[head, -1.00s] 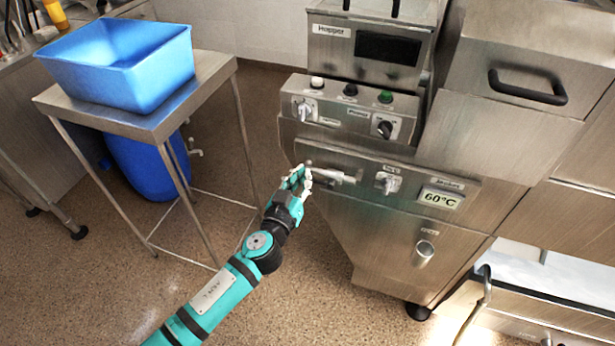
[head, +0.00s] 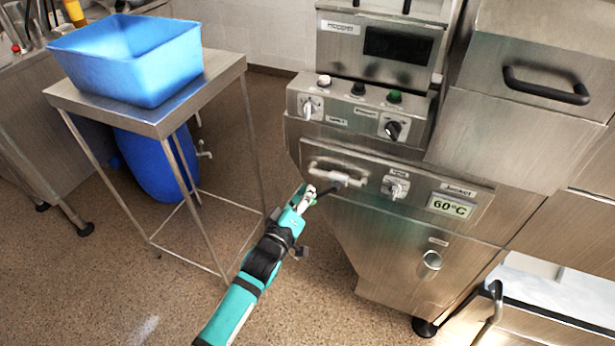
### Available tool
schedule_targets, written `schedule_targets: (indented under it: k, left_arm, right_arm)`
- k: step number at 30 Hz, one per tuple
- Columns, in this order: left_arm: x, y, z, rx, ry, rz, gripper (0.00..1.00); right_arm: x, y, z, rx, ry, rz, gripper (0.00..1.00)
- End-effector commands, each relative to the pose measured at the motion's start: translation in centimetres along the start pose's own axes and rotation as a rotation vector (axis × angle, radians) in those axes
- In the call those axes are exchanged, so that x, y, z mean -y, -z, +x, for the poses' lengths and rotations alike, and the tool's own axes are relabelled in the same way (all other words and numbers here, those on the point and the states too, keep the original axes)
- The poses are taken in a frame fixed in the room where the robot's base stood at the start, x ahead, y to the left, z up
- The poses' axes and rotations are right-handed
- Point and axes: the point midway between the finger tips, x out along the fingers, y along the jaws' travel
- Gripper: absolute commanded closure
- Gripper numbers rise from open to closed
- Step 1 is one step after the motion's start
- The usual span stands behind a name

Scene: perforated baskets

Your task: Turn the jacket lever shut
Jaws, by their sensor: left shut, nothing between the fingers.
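The jacket lever (head: 340,178) is a pale metal handle on the lower front panel of the steel machine, left of the small jacket knob (head: 396,188). It lies nearly level, sloping slightly down to the right. My left gripper (head: 308,192) is shut and empty. Its fingertips are just below and in front of the lever's left part; I cannot tell whether they touch it. The jacket display (head: 450,206) reads 60°C. My right gripper is not in view.
Upper knobs (head: 393,128) and several buttons sit above the lever panel. A steel table (head: 165,125) with a blue tub (head: 130,62) stands at left, a blue barrel (head: 155,165) behind its legs. The floor between table and machine is clear.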

Motion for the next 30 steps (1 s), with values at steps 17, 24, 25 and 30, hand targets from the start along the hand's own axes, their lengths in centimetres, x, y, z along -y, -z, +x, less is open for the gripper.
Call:
schedule_targets:
  k: [17, 24, 25, 30]
  left_arm:
    - [1.0, -3.4, 0.1, 0.002, -0.023, -0.488, 1.0]
    - [0.9, -4.1, 0.2, 0.002, -0.029, -0.594, 1.0]
    - [0.9, -4.2, 0.2, 0.002, -0.029, -0.602, 1.0]
    - [0.8, -4.4, 0.2, 0.002, -0.03, -0.634, 1.0]
  right_arm:
    - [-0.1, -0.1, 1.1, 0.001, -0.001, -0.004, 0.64]
    - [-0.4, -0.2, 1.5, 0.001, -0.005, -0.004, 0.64]
    - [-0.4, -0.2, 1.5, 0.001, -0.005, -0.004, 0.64]
    - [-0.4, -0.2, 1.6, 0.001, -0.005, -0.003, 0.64]
